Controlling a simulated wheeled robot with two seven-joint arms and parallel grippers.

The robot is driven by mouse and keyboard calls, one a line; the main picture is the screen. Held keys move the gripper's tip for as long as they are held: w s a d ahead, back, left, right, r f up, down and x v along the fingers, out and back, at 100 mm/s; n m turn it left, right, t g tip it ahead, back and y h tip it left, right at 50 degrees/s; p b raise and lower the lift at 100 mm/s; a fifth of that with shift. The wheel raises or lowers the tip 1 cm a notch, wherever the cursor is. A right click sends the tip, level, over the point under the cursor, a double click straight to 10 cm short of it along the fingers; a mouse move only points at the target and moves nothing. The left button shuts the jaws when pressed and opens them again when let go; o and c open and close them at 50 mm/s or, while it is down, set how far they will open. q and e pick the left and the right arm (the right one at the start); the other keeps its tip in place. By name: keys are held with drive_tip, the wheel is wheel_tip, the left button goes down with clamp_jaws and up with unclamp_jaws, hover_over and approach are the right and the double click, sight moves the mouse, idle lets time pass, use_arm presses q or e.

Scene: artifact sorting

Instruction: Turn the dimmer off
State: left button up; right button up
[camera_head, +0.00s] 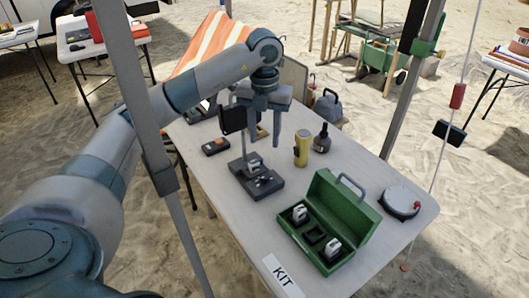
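No part is plainly marked as the dimmer, so I cannot tell which thing it is. A black stand (257,182) with a thin post, a dark panel (233,119) at its top and small pale parts on its base stands mid-table. A small flat black box (215,146) with a reddish mark lies left of it. A round pale device (400,202) with a red knob sits at the table's right end. My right gripper is out of view.
A yellow cylinder (302,148) and a dark bottle (322,139) stand behind the stand. An open green case (330,222) lies in front, near a KIT label (283,276). Frame poles (150,120) and a cord with a hanging black box (449,132) are nearby obstacles.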

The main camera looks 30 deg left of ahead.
use_arm(q)
drive_tip(key=shift+r, duration=1.65)
